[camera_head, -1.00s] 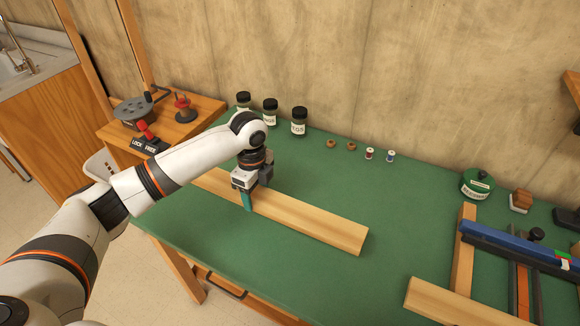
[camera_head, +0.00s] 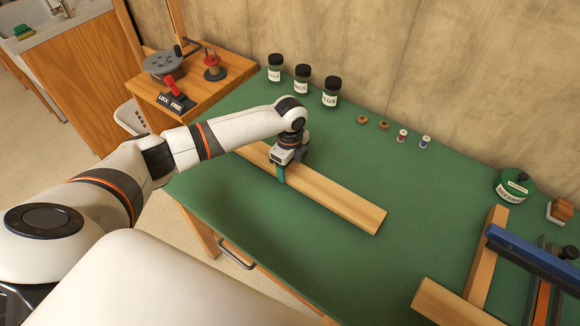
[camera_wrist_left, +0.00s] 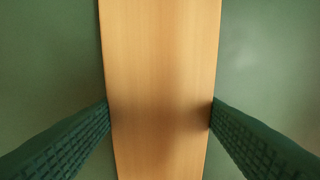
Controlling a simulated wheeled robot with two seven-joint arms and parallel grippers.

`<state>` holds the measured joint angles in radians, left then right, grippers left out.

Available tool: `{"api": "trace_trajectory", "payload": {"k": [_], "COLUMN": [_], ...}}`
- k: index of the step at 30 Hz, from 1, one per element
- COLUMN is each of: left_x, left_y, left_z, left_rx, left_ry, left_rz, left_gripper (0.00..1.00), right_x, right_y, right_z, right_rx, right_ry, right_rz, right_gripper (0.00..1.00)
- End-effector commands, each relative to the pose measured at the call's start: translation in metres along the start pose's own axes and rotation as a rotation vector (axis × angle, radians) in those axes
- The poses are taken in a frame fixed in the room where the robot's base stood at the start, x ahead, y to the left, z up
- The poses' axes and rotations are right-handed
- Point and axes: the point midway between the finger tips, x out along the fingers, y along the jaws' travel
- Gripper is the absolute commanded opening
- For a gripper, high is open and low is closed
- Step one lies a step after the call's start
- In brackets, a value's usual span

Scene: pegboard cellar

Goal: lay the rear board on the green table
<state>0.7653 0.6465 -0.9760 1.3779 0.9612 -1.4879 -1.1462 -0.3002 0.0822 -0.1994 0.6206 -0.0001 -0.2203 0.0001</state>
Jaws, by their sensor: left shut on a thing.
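A long pale wooden board (camera_head: 335,195) lies flat along the left part of the green table (camera_head: 345,265). My left gripper (camera_head: 288,170) reaches down over it and is shut on its two long edges. In the left wrist view the board (camera_wrist_left: 160,50) runs straight between the two dark green fingers, which press on both sides. The arm hides part of the board's far left end. I cannot tell whether the board rests fully on the table or hangs just above it. My right gripper is not in view.
Labelled jars (camera_head: 331,92), small rings and spools (camera_head: 403,136) stand along the back. At right are a green tin (camera_head: 515,187), other wooden pieces (camera_head: 487,255) and a blue bar (camera_head: 535,258). A wooden side stand (camera_head: 190,90) adjoins at left. The table's middle is clear.

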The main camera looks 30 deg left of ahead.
Motion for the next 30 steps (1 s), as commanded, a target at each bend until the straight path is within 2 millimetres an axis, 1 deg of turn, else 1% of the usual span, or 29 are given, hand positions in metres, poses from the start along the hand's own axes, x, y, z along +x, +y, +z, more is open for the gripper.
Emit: {"api": "trace_trajectory", "payload": {"k": [1,3,12,13,16,17,25,28,30], "left_x": [0.006,0.012,0.014,0.015,0.015,0.015,0.013,0.007,-0.002], "left_y": [0.000,0.000,0.000,0.000,0.000,0.000,0.000,0.001,0.001], "left_z": [0.000,0.000,0.000,0.000,0.000,0.000,0.000,0.000,0.000], "left_rx": [-0.001,0.000,0.000,0.000,0.000,0.000,0.000,0.000,0.001], "left_ry": [0.000,0.001,0.001,0.002,0.002,0.002,0.001,0.001,0.000], "left_rz": [-0.001,0.001,0.002,0.000,0.000,0.000,0.001,0.003,0.004], "left_gripper": [0.28,0.28,0.28,0.67,0.83,0.85,0.85,0.85,0.85], "right_x": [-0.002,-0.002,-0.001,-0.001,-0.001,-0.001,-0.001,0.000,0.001], "right_y": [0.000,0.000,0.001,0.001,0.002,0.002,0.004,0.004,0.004], "right_z": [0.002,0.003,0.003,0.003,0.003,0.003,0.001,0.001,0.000], "right_rx": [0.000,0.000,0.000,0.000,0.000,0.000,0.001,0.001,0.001], "right_ry": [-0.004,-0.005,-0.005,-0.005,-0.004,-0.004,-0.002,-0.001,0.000], "right_rz": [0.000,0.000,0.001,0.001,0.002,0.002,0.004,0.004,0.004], "right_gripper": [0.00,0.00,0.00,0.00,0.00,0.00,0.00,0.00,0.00]}}
